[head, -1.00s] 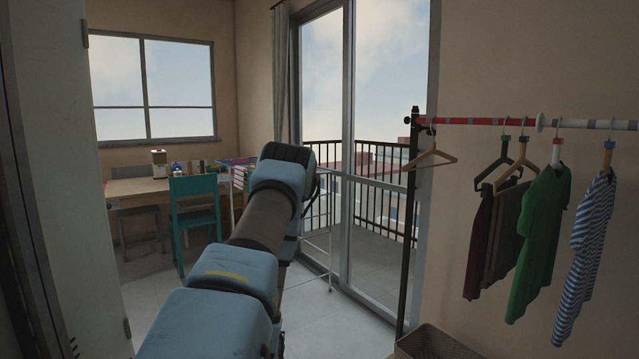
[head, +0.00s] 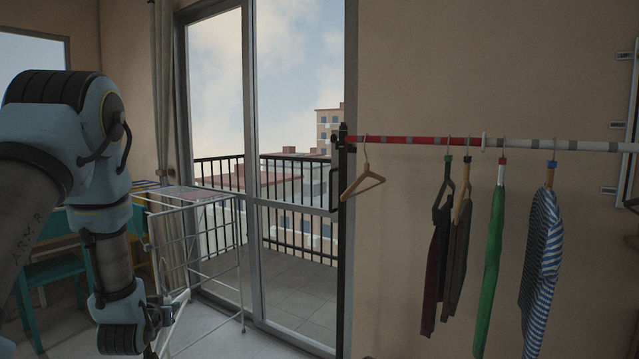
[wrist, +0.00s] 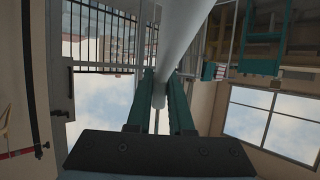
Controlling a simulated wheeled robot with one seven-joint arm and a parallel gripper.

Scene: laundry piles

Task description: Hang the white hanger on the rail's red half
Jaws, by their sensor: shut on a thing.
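My gripper (head: 160,316) is low at the left in the head view, shut on the white hanger (head: 181,314), of which only a small part shows there. In the wrist view the gripper (wrist: 160,92) has its two teal fingers around a thick white bar of the hanger (wrist: 186,38), running up out of the frame. The rest of the hanger is out of view. The rail's red half (head: 400,140) is to the right, higher than my gripper and well apart from it. The rail's white half (head: 590,146) continues rightward past a white collar.
A wooden hanger (head: 362,186) hangs empty near the red half's left end. Dark garments (head: 437,270) hang farther right on red; a green garment (head: 494,245) and a striped shirt (head: 541,260) hang on the white half. A drying rack (head: 215,250) stands behind my gripper.

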